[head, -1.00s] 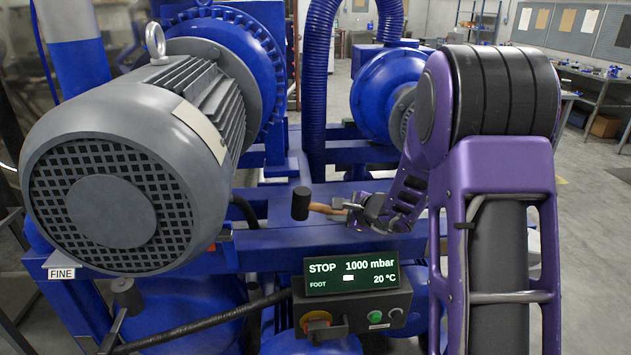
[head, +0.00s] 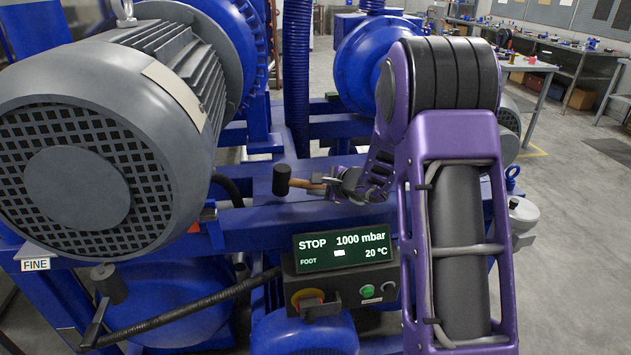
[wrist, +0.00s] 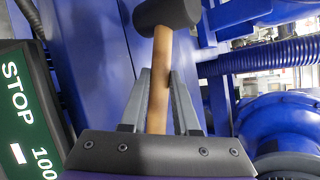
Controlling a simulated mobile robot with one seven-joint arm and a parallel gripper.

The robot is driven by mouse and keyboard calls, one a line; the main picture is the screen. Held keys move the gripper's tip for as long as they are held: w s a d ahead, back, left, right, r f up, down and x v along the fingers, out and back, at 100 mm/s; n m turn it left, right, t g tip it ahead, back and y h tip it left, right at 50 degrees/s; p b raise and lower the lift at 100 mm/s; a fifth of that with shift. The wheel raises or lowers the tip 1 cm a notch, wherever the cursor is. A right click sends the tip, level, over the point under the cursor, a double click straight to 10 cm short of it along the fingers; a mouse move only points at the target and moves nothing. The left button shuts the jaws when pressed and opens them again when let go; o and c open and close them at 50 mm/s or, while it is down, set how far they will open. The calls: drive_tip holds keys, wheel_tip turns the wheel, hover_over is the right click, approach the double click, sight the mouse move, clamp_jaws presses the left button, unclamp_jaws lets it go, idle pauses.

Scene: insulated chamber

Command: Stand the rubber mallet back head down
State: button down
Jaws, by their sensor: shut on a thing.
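The rubber mallet has a black cylindrical head (head: 282,180) and a tan wooden handle (head: 308,185). My gripper (head: 328,183) is shut on the handle, with the handle lying roughly level and the head out to the left in the head view. In the wrist view the mallet (wrist: 162,60) runs up from between the two fingers of my gripper (wrist: 160,95), its head beyond the fingertips. I cannot tell whether the head touches the beam. The handle's lower end is hidden by the gripper.
A large grey motor (head: 90,150) fills the left. A control box with a lit display (head: 343,247) reading STOP stands just below the mallet. A blue pump housing (head: 372,60) is behind. Open floor (head: 580,220) lies at right.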

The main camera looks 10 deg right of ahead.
drive_tip(key=shift+f, duration=0.45)
drive_tip(key=shift+f+b, duration=0.65)
drive_tip(key=shift+b, duration=0.25)
drive_tip(key=c, duration=0.6)
unclamp_jaws()
drive_tip(key=shift+c, duration=0.2)
drive_tip(key=shift+o, duration=0.3)
drive_tip(key=shift+s, duration=0.15)
